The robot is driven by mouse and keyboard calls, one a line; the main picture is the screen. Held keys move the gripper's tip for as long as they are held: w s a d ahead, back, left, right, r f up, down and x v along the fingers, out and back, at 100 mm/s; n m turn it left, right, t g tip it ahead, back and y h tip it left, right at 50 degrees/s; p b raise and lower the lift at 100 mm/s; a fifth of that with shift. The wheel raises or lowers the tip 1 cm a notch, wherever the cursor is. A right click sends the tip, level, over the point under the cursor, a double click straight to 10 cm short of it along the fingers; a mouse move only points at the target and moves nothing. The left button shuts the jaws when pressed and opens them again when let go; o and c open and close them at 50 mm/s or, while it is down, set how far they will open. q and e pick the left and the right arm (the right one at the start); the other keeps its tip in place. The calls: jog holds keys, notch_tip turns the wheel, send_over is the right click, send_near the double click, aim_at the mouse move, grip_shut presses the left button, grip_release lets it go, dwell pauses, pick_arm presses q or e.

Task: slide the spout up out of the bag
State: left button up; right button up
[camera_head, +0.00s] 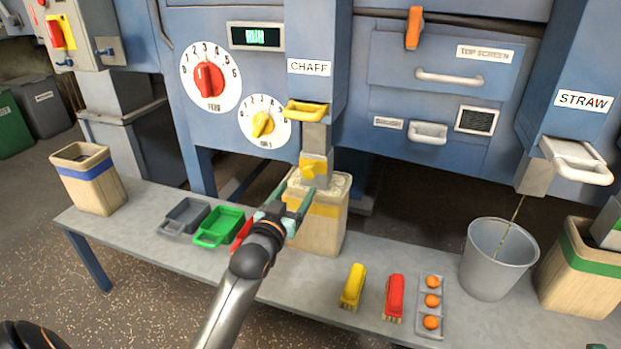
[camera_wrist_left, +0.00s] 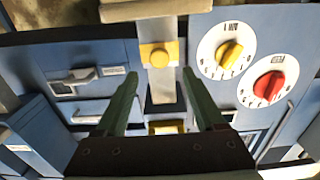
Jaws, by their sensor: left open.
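My left gripper (camera_head: 297,194) is open and empty at the bag's upper left, a little short of the spout. In the left wrist view, which looks upside down, the spout (camera_wrist_left: 163,88) and knob (camera_wrist_left: 158,55) show ahead between the two open fingers (camera_wrist_left: 160,78).
The bench (camera_head: 150,198) holds grey and green trays (camera_head: 220,226), yellow and red brushes (camera_head: 395,297), an orange-ball tray (camera_head: 431,320) and a bucket (camera_head: 497,260). A yellow handle (camera_head: 305,110) juts out above the spout. Blue- and green-banded bags stand at the sides.

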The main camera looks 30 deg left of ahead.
aim_at(308, 175)
pick_arm(q)
jog(key=b+x, duration=0.3)
jog(key=x, duration=0.6)
jog(key=shift+d, duration=0.1)
grip_shut()
dwell(0.4)
jog(key=shift+f, duration=0.1)
dwell(0.7)
